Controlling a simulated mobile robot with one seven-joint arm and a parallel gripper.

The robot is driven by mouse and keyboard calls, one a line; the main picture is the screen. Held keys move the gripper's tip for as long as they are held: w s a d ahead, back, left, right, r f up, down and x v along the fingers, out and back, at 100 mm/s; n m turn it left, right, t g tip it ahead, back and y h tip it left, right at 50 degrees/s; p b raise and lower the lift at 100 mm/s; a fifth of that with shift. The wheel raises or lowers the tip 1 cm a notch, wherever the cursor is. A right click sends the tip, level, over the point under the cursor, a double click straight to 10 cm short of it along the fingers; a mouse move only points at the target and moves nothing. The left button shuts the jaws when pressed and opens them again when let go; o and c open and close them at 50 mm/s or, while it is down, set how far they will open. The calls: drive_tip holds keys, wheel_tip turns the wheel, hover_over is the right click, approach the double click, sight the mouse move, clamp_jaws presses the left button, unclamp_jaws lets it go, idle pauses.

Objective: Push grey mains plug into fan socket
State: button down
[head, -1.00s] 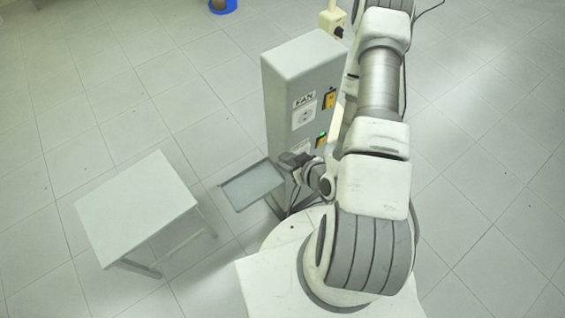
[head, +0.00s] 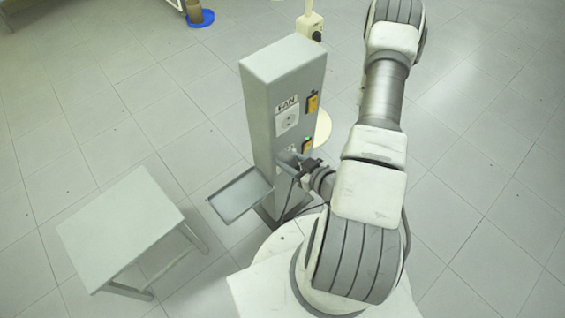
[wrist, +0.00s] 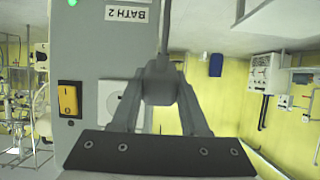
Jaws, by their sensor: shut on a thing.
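The fan socket (head: 287,120) is a white plate under the FAN label on the front of the grey cabinet (head: 262,125). My gripper (head: 293,166) is in front of the cabinet, lower in the head view than the fan socket. In the wrist view, which is upside down, my gripper (wrist: 158,112) is shut on the grey mains plug (wrist: 158,82), with its cable running up. The white fan socket (wrist: 112,97) is behind and left of the plug, partly hidden by the finger. The plug looks apart from it; the gap is unclear.
A yellow rocker switch (wrist: 68,98) sits beside the fan socket. The BATH 2 label (wrist: 128,14) and a green light (head: 307,146) are on the same front. A grey tray (head: 240,195) stands by the cabinet, and a pale table (head: 120,228) is at left.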

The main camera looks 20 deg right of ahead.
sight(288, 120)
drive_tip(key=d+r+t+y+b, duration=0.1)
drive_tip(key=d+r+t+b, duration=0.2)
drive_tip(key=d+t, duration=0.1)
drive_tip(key=shift+d+r+b, duration=0.4)
drive_tip(key=shift+d, duration=0.45)
drive_tip(key=shift+w+d+r+t+b, duration=0.1)
drive_tip(key=shift+d+r+t+b, duration=0.3)
drive_tip(key=shift+t, duration=0.1)
drive_tip(key=shift+w+a, duration=0.1)
drive_tip(key=shift+w, duration=0.2)
drive_tip(key=shift+x, duration=2.25)
drive_tip(key=shift+w+a, duration=0.1)
drive_tip(key=shift+w, duration=0.15)
drive_tip(key=shift+w+a+r+b, duration=0.15)
drive_tip(key=shift+w+b, duration=0.15)
drive_tip(key=shift+w, duration=0.15)
idle(1.2)
